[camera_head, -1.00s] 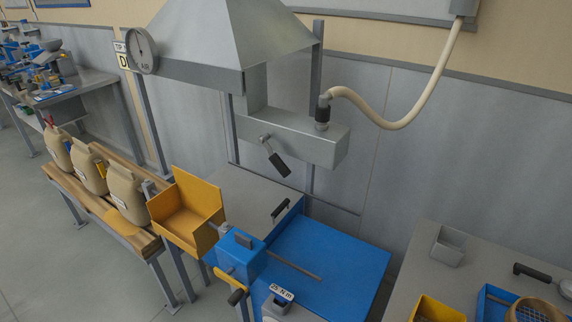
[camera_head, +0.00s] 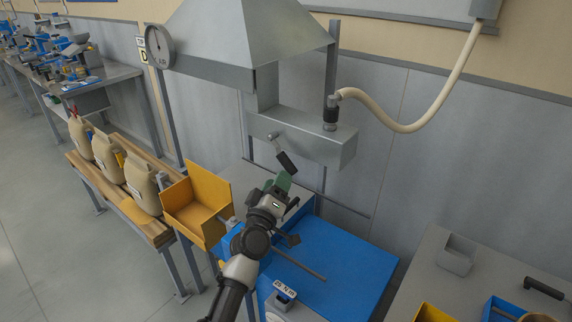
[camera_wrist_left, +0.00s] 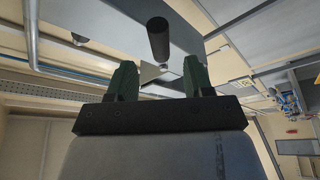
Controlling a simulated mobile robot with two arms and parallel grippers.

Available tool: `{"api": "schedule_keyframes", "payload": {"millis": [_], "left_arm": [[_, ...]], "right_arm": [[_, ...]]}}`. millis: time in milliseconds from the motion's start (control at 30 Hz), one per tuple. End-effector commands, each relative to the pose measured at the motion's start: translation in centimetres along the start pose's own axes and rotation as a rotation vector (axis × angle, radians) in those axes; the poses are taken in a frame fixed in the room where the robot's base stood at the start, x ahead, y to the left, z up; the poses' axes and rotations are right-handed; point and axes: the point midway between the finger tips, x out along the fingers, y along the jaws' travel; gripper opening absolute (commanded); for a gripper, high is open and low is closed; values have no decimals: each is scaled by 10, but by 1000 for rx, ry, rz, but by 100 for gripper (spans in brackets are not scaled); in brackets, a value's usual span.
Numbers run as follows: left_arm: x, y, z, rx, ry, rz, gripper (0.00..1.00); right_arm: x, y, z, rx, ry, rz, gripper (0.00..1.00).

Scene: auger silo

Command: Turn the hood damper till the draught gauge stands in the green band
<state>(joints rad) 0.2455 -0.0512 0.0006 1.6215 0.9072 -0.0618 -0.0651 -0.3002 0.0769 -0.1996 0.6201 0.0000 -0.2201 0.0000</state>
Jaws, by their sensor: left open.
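The damper lever has a black grip (camera_head: 287,162) and hangs slanting down to the right from the front of the grey duct box (camera_head: 320,146) under the hood (camera_head: 245,45). The round draught gauge (camera_head: 160,46) is at the hood's left corner; its needle and green band are too small to read. My left gripper (camera_head: 279,182) is open and empty just below the lever's grip, apart from it. In the left wrist view, the black grip (camera_wrist_left: 158,38) stands beyond the open fingers (camera_wrist_left: 159,78), roughly centred between them. My right gripper is out of view.
A blue tabletop (camera_head: 335,262) lies below. A beige hose (camera_head: 420,124) hangs at the right. A grey table (camera_head: 432,280) is at the lower right.

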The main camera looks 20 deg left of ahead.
Motion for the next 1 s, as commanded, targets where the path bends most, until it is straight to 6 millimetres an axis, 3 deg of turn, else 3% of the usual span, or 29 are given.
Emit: {"api": "schedule_keyframes", "payload": {"millis": [100,300,700,767,1000], "left_arm": [[24,1,-1,1,0,1,52],[51,0,0,1,-1,1,52],[59,0,1,2,-1,-1,52],[59,0,1,2,-1,-1,45],[59,0,1,2,-1,-1,9]], "right_arm": [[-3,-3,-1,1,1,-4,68],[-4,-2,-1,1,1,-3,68],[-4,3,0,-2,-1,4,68],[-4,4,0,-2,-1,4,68],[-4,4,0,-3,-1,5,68]]}}
